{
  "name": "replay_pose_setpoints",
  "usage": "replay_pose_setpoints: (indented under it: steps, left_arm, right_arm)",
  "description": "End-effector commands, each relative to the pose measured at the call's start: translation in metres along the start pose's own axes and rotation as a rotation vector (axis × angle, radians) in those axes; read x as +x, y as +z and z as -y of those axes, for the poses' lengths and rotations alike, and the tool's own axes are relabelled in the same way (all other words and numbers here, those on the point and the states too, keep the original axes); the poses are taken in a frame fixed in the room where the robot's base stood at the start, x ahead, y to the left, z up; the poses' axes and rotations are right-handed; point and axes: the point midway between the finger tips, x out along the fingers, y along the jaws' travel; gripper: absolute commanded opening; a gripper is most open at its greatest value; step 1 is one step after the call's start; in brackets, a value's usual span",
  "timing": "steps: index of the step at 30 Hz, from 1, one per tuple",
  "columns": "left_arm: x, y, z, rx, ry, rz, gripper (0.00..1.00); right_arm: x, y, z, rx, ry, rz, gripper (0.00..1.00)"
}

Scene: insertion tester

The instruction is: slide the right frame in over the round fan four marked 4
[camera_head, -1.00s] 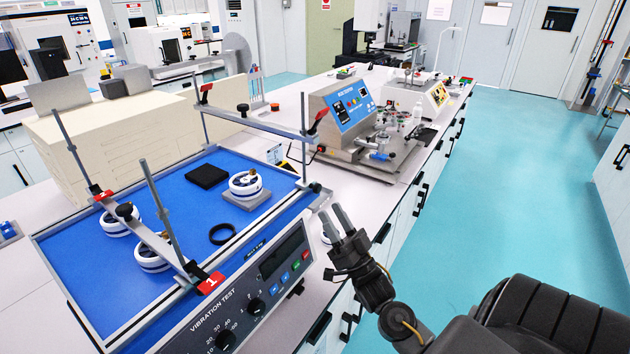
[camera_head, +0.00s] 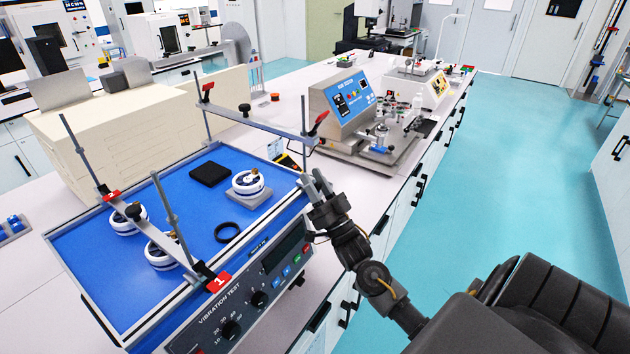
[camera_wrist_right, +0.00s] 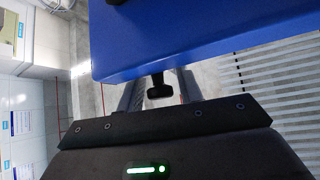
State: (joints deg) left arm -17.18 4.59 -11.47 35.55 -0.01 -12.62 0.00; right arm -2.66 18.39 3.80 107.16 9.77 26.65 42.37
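The right frame, a grey crossbar (camera_head: 272,125) with red levers and upright posts, stands across the right end of the blue vibration tester plate (camera_head: 190,215). A white round fan (camera_head: 247,182) sits on a grey pad in front of that bar, apart from it; I cannot read its mark. My right gripper (camera_head: 314,184) is at the plate's right front corner, near the frame's near end. In the right wrist view its two fingers (camera_wrist_right: 159,94) are apart, with a black knob (camera_wrist_right: 158,86) showing between them; I cannot tell whether they touch it. My left gripper is not in view.
A left frame (camera_head: 160,240) with a red tag marked 1 crosses two more white fans (camera_head: 127,219). A black square pad (camera_head: 210,173) and a black ring (camera_head: 227,232) lie on the plate. A cream box stands behind; another tester (camera_head: 345,105) stands farther right.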

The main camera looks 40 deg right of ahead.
Motion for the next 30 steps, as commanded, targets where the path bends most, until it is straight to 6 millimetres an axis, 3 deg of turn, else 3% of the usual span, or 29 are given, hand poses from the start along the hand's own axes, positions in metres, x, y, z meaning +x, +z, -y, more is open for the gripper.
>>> replay_pose_setpoints:
  steps: [1, 8, 15, 24, 30]
  left_arm:
    - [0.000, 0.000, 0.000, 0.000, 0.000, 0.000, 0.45]
    - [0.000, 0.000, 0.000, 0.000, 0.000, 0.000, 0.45]
    - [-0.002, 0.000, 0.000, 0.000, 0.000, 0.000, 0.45]
    - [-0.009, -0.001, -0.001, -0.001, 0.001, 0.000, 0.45]
    - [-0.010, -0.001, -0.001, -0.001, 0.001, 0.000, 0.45]
  right_arm:
    - [0.000, 0.000, 0.000, 0.000, 0.000, 0.000, 0.29]
    - [0.000, 0.000, 0.000, 0.000, 0.000, 0.000, 0.00]
    - [-0.001, 0.001, 0.007, 0.004, -0.001, 0.000, 0.00]
    - [-0.014, 0.015, 0.074, 0.008, -0.003, 0.001, 0.00]
    - [-0.018, 0.018, 0.095, 0.005, -0.003, 0.001, 0.00]
